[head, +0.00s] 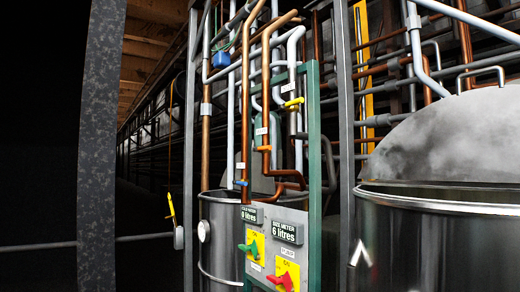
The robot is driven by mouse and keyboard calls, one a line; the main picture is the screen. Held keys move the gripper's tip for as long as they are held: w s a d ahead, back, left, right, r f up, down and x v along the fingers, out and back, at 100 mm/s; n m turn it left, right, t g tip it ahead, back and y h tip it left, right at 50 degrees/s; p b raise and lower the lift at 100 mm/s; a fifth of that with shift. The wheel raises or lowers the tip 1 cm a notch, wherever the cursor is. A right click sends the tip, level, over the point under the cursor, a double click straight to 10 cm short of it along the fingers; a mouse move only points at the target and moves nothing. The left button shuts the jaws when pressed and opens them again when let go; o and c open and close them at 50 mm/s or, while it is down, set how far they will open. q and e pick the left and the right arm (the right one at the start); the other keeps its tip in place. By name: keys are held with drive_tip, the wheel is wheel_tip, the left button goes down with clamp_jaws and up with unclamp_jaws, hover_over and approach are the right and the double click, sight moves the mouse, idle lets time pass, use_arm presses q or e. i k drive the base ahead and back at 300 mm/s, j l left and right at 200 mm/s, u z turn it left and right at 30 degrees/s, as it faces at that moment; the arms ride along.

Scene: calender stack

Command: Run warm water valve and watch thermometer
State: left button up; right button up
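No part of either of my grippers can be made out in the head view. A yellow valve handle (293,102) sits on a pipe at the upper middle, and a small blue valve handle (241,183) sits lower on a copper pipe. The pipe labels are too small to read, so I cannot tell which is the warm water valve. A white round dial (204,231) is on the steel tank behind the panel. A slim yellow object (171,205) stands above another small white round piece (179,238) at the left. I cannot tell which is the thermometer.
A control panel (277,217) carries green (249,249) and red (283,280) switches and displays reading "0 litres" and "6 litres". A large domed steel tank (440,240) fills the right. A grey post (100,150) stands at the left. Dense pipes fill the middle.

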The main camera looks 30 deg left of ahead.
sight(265, 148)
drive_tip(key=i+l, duration=0.1)
drive_tip(key=i, duration=0.7)
drive_tip(key=i+u, duration=0.1)
drive_tip(key=u, duration=2.1)
